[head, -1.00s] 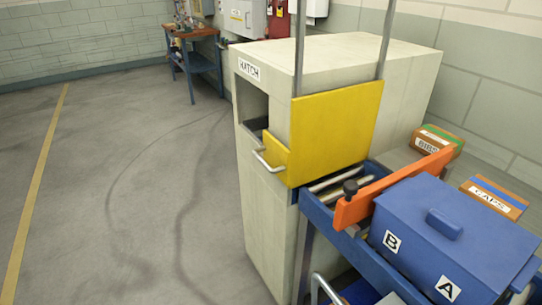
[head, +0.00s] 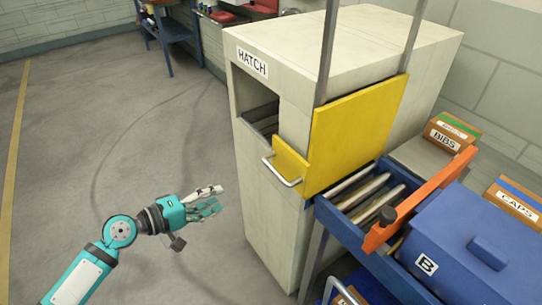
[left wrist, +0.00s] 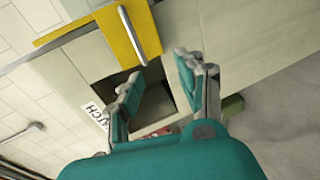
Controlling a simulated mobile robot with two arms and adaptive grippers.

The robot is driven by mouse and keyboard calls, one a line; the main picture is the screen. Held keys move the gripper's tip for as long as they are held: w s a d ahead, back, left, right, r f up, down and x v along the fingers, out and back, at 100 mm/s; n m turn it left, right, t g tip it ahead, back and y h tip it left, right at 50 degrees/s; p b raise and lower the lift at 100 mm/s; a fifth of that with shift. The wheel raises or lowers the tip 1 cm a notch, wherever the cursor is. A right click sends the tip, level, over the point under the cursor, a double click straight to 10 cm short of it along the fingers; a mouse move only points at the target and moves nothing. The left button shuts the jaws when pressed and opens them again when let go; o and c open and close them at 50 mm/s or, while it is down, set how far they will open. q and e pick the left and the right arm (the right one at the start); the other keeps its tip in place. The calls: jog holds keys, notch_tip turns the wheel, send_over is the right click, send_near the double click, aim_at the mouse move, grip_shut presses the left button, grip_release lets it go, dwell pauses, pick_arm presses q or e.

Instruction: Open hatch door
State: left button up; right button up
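The hatch is a pale cabinet (head: 270,195) with a "HATCH" label (head: 252,62) and a dark opening (head: 262,110) in its front. A yellow door panel (head: 362,130) stands upright against its side between two metal rails. A smaller yellow part (head: 290,160) carries a metal handle (head: 282,172) beside the opening's lower edge. My left gripper (head: 213,199) is open and empty, left of the cabinet and apart from the handle. In the left wrist view, the spread fingers (left wrist: 158,72) have the yellow part (left wrist: 143,28) and handle (left wrist: 132,35) beyond them. My right gripper is not in view.
A blue tray (head: 350,224) with rods adjoins the cabinet at the right, with an orange bar (head: 425,198) and a blue lidded box (head: 470,250). "BIBS" (head: 450,136) and "CAPS" (head: 515,204) boxes stand behind. Floor (head: 130,140) at the left is clear.

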pick_arm(q)
notch_tip(320, 180, up, 4)
jog(key=d+h, duration=0.1)
jog(key=d, duration=0.1)
jog(key=p, duration=0.2)
send_near(276, 171)
jog(key=x, duration=0.3)
jog(key=p+x, duration=0.1)
jog(key=x, duration=0.2)
jog(key=f+x, duration=0.1)
jog(key=x, duration=0.3)
jog(key=shift+r, duration=0.1)
grip_shut()
jog(key=shift+w, duration=0.15)
